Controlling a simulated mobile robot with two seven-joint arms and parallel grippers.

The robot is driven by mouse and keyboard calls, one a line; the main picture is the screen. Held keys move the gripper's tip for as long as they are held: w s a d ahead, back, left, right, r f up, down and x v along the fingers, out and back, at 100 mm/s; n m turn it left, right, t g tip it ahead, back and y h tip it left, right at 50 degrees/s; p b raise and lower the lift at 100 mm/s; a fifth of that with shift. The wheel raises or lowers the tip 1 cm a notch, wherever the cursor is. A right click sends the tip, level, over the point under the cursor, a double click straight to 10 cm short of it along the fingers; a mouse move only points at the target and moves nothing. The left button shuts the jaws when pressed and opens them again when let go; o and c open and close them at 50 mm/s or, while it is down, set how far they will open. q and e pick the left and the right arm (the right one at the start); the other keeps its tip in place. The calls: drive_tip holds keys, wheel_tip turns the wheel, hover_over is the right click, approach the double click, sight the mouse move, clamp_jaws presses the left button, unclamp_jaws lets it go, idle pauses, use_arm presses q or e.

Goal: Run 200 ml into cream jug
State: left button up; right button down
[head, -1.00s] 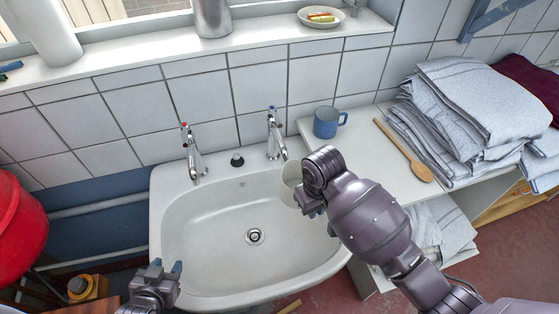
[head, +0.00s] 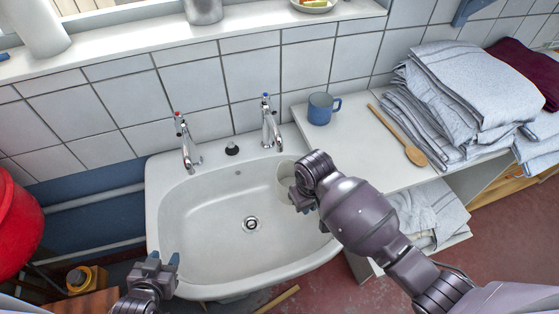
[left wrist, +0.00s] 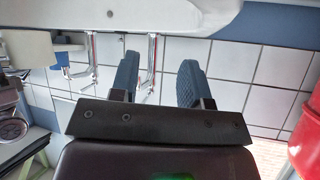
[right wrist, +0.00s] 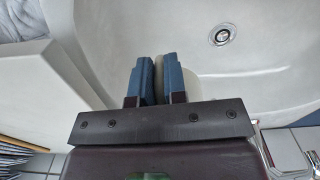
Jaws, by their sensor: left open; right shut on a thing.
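The cream jug (head: 284,177) is in the right part of the basin, just below the spout of the blue-marked tap (head: 268,122) in the head view. My right gripper (head: 301,197) is shut on it and partly hides it. In the right wrist view, part of the jug (right wrist: 191,84) shows beside the closed fingers (right wrist: 155,80). Its inside and any water level cannot be made out. The red-marked tap (head: 186,142) stands to the left. No water stream is visible. My left gripper (head: 164,260) is open and empty at the sink's front left; its fingers (left wrist: 157,80) are apart.
The white sink (head: 210,228) has a drain in its middle. A blue mug (head: 321,108) and a wooden spoon (head: 402,140) are on the right counter (head: 365,160), beside folded cloths (head: 475,90). A red container (head: 18,222) is at far left.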

use_arm(q)
drive_tip(key=shift+c, duration=0.4)
drive_tip(key=n+g+h, duration=0.2)
drive_tip(key=n+h, duration=0.7)
drive_tip(key=h, duration=0.3)
approach(272, 108)
drive_tip(key=x, duration=1)
drive_tip(key=shift+f, duration=0.35)
clamp_jaws()
